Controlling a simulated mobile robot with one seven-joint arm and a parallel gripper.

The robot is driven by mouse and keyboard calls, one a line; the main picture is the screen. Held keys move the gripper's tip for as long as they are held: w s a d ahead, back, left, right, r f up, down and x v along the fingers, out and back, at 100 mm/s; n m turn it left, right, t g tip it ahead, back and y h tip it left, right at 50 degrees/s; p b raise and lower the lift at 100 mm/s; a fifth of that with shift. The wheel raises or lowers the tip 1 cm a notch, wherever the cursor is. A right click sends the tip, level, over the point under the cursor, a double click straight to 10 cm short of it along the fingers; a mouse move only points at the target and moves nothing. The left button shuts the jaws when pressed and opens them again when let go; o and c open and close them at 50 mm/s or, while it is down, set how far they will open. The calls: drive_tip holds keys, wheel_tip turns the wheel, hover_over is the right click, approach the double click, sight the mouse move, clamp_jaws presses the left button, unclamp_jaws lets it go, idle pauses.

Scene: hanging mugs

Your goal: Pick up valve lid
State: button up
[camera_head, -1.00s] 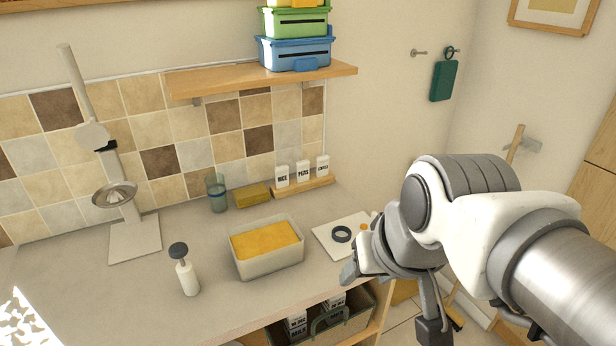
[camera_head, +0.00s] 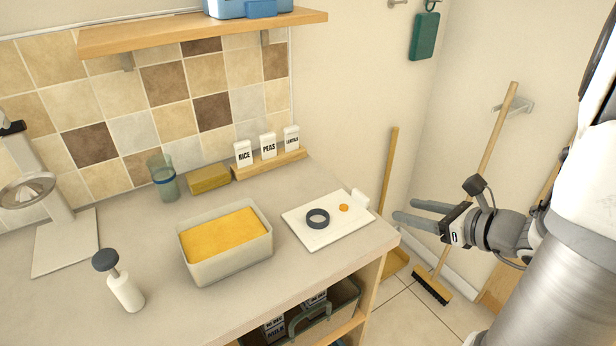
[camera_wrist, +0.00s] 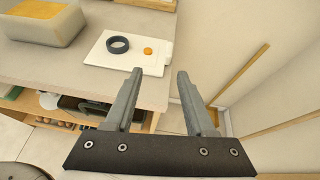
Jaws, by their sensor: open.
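A white board (camera_head: 300,232) lies on the counter's right end. On it are a dark ring (camera_head: 309,221), a small orange disc (camera_head: 344,208) and a white upright piece (camera_head: 360,199) at the right edge. I cannot tell for sure which of these is the valve lid. The wrist view also shows the board (camera_wrist: 100,60), ring (camera_wrist: 117,41) and disc (camera_wrist: 148,51). My gripper (camera_head: 404,211) is open and empty. It is off the counter's right edge, its fingers pointing toward the board. In the wrist view its fingertips (camera_wrist: 160,72) appear just below the board.
A tub with yellow contents (camera_head: 225,265) stands left of the board. A white bottle with a dark top (camera_head: 125,292), a glass (camera_head: 162,178), a sponge (camera_head: 209,178) and labelled packs (camera_head: 268,147) are also on the counter. A broom (camera_head: 490,150) leans at the right.

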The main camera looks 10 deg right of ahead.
drive_tip(key=d+m, duration=0.1)
drive_tip(key=b, duration=0.2)
approach(365, 197)
drive_tip(key=shift+t+h, duration=0.3)
drive_tip(key=shift+t, duration=0.1)
drive_tip(key=x, duration=0.5)
drive_tip(key=shift+w+a, duration=0.1)
drive_tip(key=shift+a, duration=0.05)
drive_tip(key=shift+b+x, duration=0.35)
drive_tip(key=shift+x, duration=2.3)
drive_tip(key=shift+s+a+f, duration=0.15)
drive_tip(key=shift+s+f, duration=0.05)
drive_tip(key=shift+s, duration=0.05)
clamp_jaws()
